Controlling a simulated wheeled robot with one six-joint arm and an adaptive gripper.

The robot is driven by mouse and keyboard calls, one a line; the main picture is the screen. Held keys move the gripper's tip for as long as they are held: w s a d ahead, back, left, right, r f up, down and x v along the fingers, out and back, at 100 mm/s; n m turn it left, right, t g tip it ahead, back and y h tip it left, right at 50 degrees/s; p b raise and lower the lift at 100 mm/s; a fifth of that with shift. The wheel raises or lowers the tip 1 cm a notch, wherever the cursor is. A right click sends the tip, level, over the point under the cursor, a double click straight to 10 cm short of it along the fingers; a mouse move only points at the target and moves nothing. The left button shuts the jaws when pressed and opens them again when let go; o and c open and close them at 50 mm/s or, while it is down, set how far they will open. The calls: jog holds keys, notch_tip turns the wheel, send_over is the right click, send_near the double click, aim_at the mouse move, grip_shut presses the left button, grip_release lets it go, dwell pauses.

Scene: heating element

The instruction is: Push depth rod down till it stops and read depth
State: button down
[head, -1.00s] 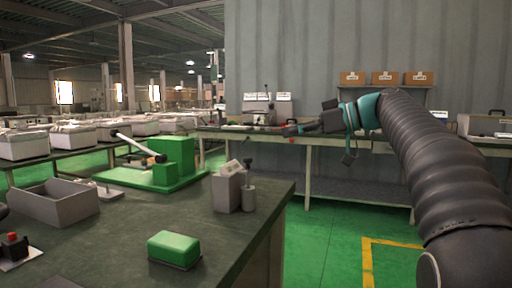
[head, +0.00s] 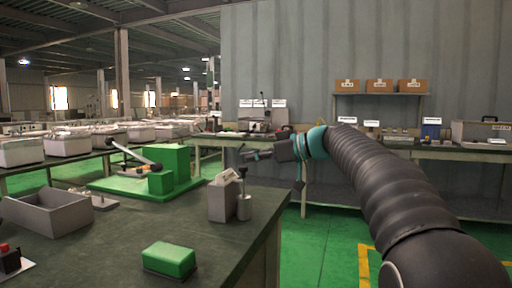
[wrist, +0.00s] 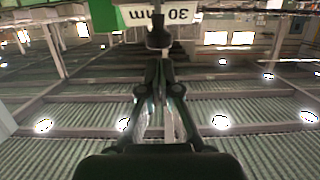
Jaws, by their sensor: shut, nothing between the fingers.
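A grey block (head: 221,204) stands on the dark bench top with a small tilted white label plate (head: 230,177) on it. Beside it is a slim upright rod with a dark knob (head: 242,170) above a grey cylinder (head: 244,207). In the wrist view, the label (wrist: 162,15) reads "30 mm" upside down, beside a dark knob (wrist: 158,38). My gripper (head: 248,155) is shut and empty, appearing just above the rod in the head view. In the wrist view its fingertips (wrist: 158,62) point at the knob; whether they touch it I cannot tell.
A green box (head: 169,259) lies at the bench front. A grey open tray (head: 48,213) and a green fixture with a lever (head: 170,165) stand further left. A red-button device (head: 8,259) is at the left edge. A back table (head: 400,152) carries equipment.

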jog(key=shift+f, duration=0.4)
notch_tip(320, 180, down, 4)
jog(key=b, duration=0.4)
jog(key=shift+f, duration=0.1)
dwell(0.3)
jog(key=s+d+r+p, duration=0.1)
jog(key=s+d+r, duration=0.2)
jog(key=d+r, duration=0.4)
jog(key=shift+s+d+p, duration=0.25)
jog(key=shift+d+p, duration=0.05)
jog(key=shift+d, duration=0.8)
jog(key=shift+r, duration=0.1)
